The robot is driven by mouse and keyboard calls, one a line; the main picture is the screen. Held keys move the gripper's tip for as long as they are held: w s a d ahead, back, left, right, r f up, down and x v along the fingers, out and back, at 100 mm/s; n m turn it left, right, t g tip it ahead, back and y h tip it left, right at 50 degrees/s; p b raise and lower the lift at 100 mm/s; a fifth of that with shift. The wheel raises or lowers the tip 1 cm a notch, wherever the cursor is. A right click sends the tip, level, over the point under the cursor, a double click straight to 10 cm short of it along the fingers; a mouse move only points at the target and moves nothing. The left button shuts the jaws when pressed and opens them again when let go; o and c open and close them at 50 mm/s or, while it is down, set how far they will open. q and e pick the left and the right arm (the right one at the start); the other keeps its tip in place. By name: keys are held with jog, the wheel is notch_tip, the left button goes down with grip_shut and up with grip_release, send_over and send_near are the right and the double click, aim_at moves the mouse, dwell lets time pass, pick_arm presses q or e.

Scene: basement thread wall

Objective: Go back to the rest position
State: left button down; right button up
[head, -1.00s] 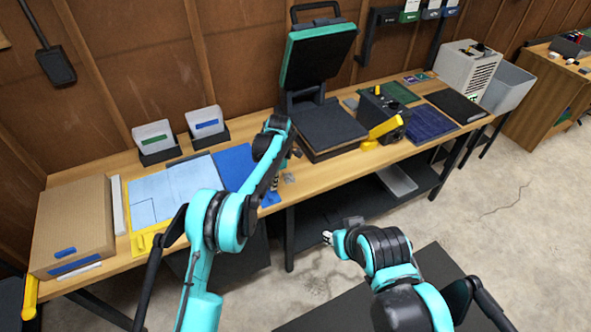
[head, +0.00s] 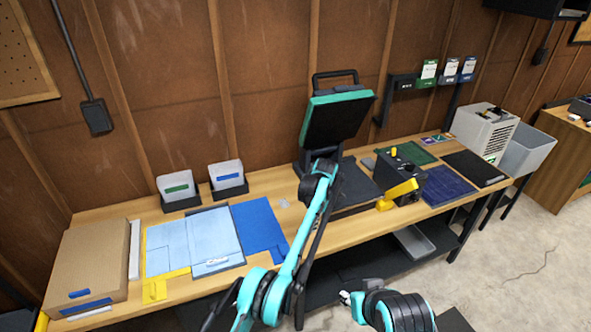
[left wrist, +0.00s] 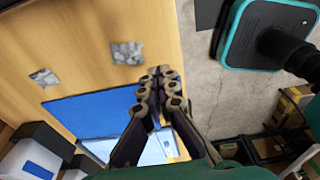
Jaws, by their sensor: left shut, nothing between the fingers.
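My left arm reaches up over the front of the workbench (head: 345,234) in the head view, and its gripper is hidden behind the forearm there. In the left wrist view my left gripper (left wrist: 160,73) has its fingers together and empty, above the bench's front edge beside the blue mat (left wrist: 95,112). My right gripper (head: 345,297) is low in the head view, in front of the bench, small and partly hidden by its own arm. I cannot tell whether its fingers are apart.
The heat press (head: 337,122) with raised lid stands behind my left arm. A black machine with a yellow handle (head: 400,190) is to its right. A cardboard box (head: 90,262), light blue sheets (head: 190,245) and two small bins are left. Concrete floor (head: 530,270) is open at right.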

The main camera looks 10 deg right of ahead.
pick_arm(q)
jog(key=w+a+r+m, duration=0.25)
jog(key=a+r, duration=0.25)
jog(key=r, duration=0.3)
jog(key=s+a+r+m+t+h+b, duration=0.25)
jog(key=s+a+r+m, duration=0.65)
jog(key=a+r, duration=0.45)
jog(key=s+a+r+m+t, duration=0.15)
jog(key=s+a, duration=0.35)
jog(key=s, duration=0.5)
jog(key=s+a+f+m+t+b, duration=0.1)
jog(key=s+a+f+m, duration=0.1)
jog(key=s, duration=0.4)
jog(key=s+a+f+m+t, duration=0.1)
jog(key=s+a+f+m, duration=0.2)
jog(key=s+f, duration=0.2)
jog(key=s+a+f+m+t+y+b, duration=0.1)
jog(key=s+a+f+m, duration=0.1)
jog(key=s, duration=0.7)
notch_tip(320, 180, down, 2)
jog(key=shift+a+f+m+b, duration=0.1)
jog(key=shift+a+m+b, duration=0.25)
jog(key=shift+m, duration=0.25)
